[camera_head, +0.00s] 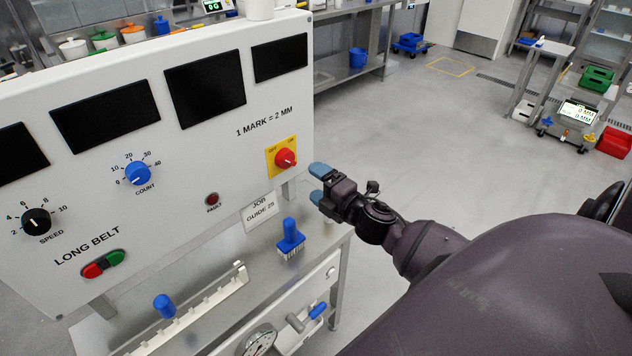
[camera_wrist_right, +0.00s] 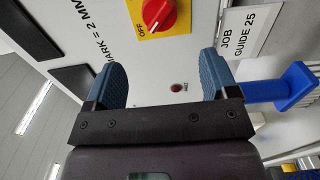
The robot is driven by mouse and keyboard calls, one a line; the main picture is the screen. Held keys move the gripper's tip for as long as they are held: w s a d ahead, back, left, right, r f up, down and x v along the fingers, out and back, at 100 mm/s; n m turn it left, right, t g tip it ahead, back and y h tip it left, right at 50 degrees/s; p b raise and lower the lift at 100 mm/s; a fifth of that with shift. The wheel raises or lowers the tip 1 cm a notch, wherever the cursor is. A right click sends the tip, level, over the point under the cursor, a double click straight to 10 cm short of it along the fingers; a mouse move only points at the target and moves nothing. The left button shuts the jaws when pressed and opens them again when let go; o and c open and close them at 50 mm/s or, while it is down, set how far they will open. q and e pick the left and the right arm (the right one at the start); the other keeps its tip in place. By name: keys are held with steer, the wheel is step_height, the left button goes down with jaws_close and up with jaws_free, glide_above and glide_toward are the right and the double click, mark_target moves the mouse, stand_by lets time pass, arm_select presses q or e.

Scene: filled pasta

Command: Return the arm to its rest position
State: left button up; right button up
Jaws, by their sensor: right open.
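My right gripper (camera_head: 317,183) is open and empty, with blue fingertips, in front of the control panel's lower right corner in the head view. Its two fingers also show apart in the right wrist view (camera_wrist_right: 165,85), with nothing between them. The red rotary switch on its yellow plate (camera_head: 285,158) is just left of and above the gripper in the head view. It also shows at the top of the right wrist view (camera_wrist_right: 158,14). The gripper is apart from the switch as far as I can tell. My left gripper is not in view.
The white panel (camera_head: 215,150) has a blue count knob (camera_head: 138,173), a black speed knob (camera_head: 37,221) and green-red buttons (camera_head: 103,264). Open grey floor (camera_head: 430,130) lies behind my right arm.

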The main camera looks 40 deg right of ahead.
stand_by(0.3)
steer(key=s+a+f+m+g+h, duration=0.1)
steer(key=s+a+f+m+g, duration=0.2)
steer(key=s+a+f+m, duration=0.2)
steer(key=s+a+f+m+g, duration=0.3)
steer(key=s+a+f+m, duration=0.2)
steer(key=s+f+m, duration=0.7)
steer(key=shift+s+a+m+h, duration=0.4)
steer(key=shift+s+m, duration=0.2)
steer(key=shift+s, duration=0.15)
steer(key=shift+s+f, duration=0.15)
steer(key=shift+f, duration=0.1)
steer(key=shift+c, duration=0.3)
